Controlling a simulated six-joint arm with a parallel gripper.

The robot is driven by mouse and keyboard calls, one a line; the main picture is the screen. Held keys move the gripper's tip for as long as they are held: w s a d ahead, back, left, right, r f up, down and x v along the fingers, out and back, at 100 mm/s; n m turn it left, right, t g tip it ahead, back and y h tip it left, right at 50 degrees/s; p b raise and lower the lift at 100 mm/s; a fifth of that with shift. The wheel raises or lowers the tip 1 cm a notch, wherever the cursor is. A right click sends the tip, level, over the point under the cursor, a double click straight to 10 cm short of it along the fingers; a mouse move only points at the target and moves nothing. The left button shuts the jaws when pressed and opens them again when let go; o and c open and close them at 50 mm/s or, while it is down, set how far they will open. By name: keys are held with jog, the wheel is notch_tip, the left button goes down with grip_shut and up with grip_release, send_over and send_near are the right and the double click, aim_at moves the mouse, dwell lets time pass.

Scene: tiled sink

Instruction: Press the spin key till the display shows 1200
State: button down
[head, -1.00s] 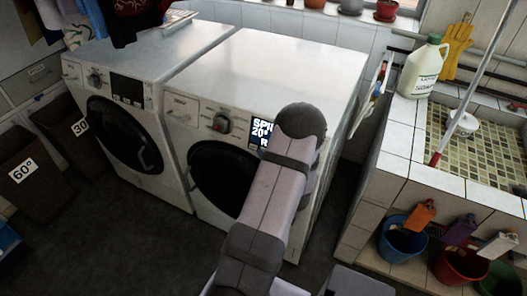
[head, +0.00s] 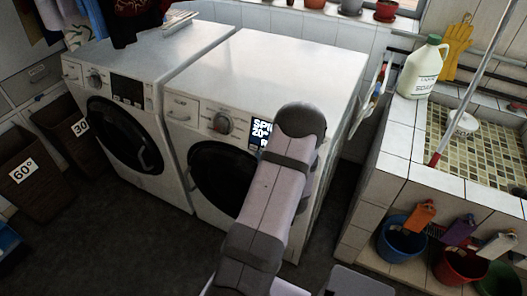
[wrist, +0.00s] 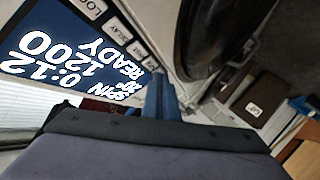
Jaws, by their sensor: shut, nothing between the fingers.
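The washing machine on the right (head: 293,57) has a control panel with a dial (head: 222,123) and a lit display (head: 259,131). My arm covers part of that display in the head view. In the wrist view the display (wrist: 75,45) appears rotated and reads SPIN, 1200, 20°, 0:12 and READY. Small keys, including the DELAY key (wrist: 113,31), run along its edge. My gripper (wrist: 160,90) is shut and empty, its fingers close to the panel beside the display. Contact with a key cannot be told. The spin key's label is not visible, and my arm hides the gripper in the head view.
A second machine (head: 150,60) stands at the left. Brown baskets (head: 35,175) stand on the floor at the far left.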

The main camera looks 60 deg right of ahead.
jog(key=a, duration=0.1)
jog(key=a+r, duration=0.1)
jog(key=a, duration=0.1)
jog(key=a+p, duration=0.1)
jog(key=shift+a+r, duration=0.3)
jog(key=shift+a, duration=0.1)
dwell(1.5)
